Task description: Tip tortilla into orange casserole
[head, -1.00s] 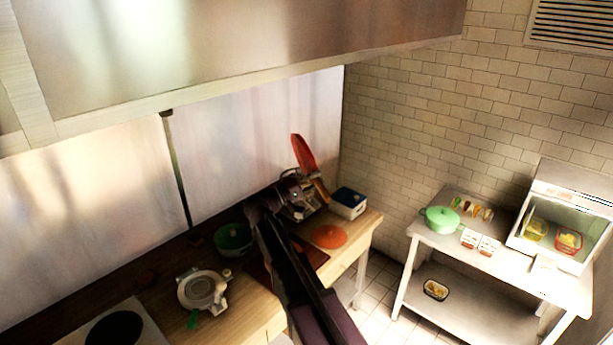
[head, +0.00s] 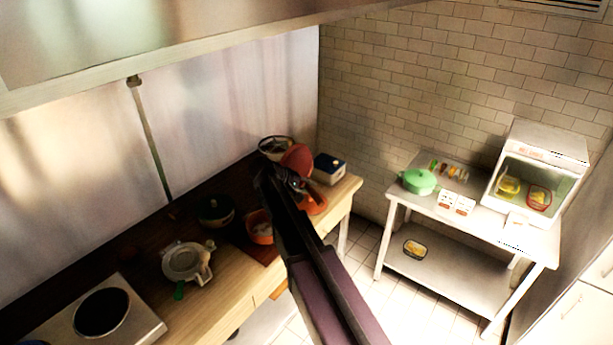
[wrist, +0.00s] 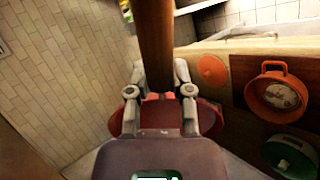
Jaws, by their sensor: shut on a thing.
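My gripper (wrist: 160,97) is shut on the brown handle (wrist: 155,45) of a red pan. The red pan (head: 298,158) is raised above the far end of the counter, strongly tilted. In the wrist view part of its red disc (wrist: 208,118) shows behind my fingers. The orange casserole (head: 259,227) stands open on a dark board, left of my arm. It also shows in the wrist view (wrist: 264,94), right of my gripper, apart from the pan. A pale patch (wrist: 284,95) shows inside it; I cannot tell if that is the tortilla. No tortilla shows clearly elsewhere.
An orange lid (wrist: 213,70) lies flat beside the board. A dark green pot (head: 215,212) stands left of the casserole. A pale-rimmed bowl (head: 277,147) and a blue-and-white box (head: 329,168) stand behind. A grey pot (head: 187,262) and a hob (head: 140,302) are nearer.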

